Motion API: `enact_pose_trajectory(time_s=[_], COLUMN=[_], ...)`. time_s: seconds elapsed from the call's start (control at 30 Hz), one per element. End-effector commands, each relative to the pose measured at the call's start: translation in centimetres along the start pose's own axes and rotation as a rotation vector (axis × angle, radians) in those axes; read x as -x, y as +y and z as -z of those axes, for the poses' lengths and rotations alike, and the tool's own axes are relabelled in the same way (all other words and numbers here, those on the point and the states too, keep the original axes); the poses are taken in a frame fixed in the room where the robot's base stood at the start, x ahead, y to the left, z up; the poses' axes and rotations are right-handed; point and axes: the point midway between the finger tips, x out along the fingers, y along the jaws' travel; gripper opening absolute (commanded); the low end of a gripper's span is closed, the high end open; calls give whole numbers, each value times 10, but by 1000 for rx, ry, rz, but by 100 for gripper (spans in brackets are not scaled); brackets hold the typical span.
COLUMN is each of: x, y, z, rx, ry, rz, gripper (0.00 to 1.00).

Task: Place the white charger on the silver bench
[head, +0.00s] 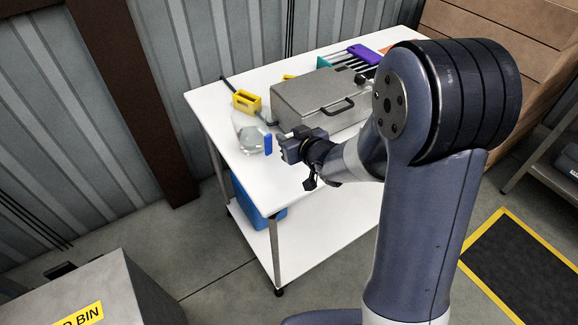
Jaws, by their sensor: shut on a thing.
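My gripper (283,149) is over the front left part of the white table, pointing left. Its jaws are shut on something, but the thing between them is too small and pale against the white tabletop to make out. I cannot pick out a white charger for certain. A bench that is clearly silver does not stand out. The white-topped table (239,172) stands in the middle. A grey metal-framed bench (545,170) is partly visible at the right edge.
Just left of my gripper is a clear vessel (246,130) with a blue part (268,144). A yellow holder (247,102), a grey case (315,96) and a purple-topped thing (364,54) stand behind. A grey bin (100,290) is at the front left. The table's front left corner is clear.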

Motion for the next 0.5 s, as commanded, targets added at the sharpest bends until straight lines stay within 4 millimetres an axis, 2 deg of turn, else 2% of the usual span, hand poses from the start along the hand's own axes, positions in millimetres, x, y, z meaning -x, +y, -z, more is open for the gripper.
enact_pose_trajectory(time_s=[0.27,0.5], x=[-1,-15], y=[0,0], z=[-3,-36], rx=[0,-3], ry=[-1,-4], rz=[1,1], gripper=[7,7])
